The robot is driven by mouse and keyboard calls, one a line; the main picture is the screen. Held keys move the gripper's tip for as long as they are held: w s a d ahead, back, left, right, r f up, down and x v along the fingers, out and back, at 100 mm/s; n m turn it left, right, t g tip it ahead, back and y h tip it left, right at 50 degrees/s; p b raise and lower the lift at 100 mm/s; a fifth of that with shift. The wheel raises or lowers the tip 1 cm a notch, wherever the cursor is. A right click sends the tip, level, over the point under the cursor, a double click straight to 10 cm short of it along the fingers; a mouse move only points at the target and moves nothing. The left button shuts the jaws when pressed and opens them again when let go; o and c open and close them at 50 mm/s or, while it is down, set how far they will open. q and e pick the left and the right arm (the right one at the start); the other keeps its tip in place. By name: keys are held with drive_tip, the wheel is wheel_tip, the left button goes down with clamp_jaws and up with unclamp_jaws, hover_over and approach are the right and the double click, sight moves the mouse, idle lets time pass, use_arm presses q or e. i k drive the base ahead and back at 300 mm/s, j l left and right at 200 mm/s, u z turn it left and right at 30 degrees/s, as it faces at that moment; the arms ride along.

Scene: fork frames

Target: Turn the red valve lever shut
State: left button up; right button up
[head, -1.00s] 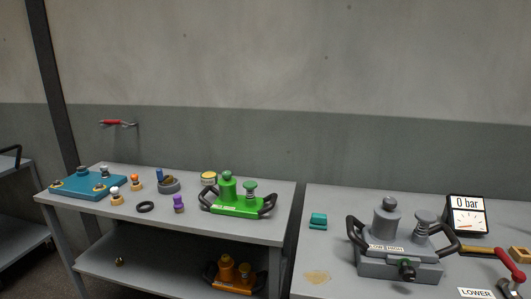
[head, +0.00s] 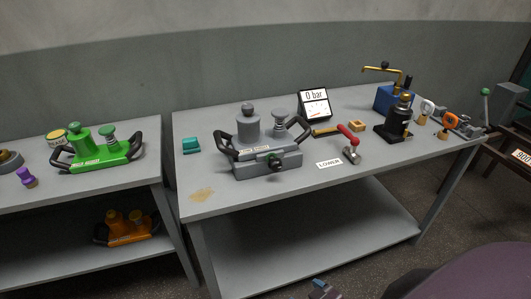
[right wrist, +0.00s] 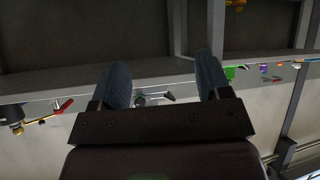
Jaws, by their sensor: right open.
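The red valve lever (head: 348,134) is on the right table, above a grey metal fitting (head: 352,155) beside the "LOWER" label (head: 328,163). It slants up and left from the fitting. A brass-coloured bar (head: 325,132) lies beside its upper end. In the right wrist view a red handle (right wrist: 63,106) shows small at the left, apart from my gripper. My right gripper (right wrist: 160,68) is open, with nothing between its two dark fingers. My left gripper is not in view.
A grey pump block (head: 268,160) with black handles stands left of the lever. A gauge (head: 314,103) reading "0 bar" stands behind. A black and brass bottle-like device (head: 397,120) is to the right. The front of the table top (head: 270,195) is mostly clear.

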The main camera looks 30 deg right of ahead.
sight(354, 141)
drive_tip(key=z, duration=1.55)
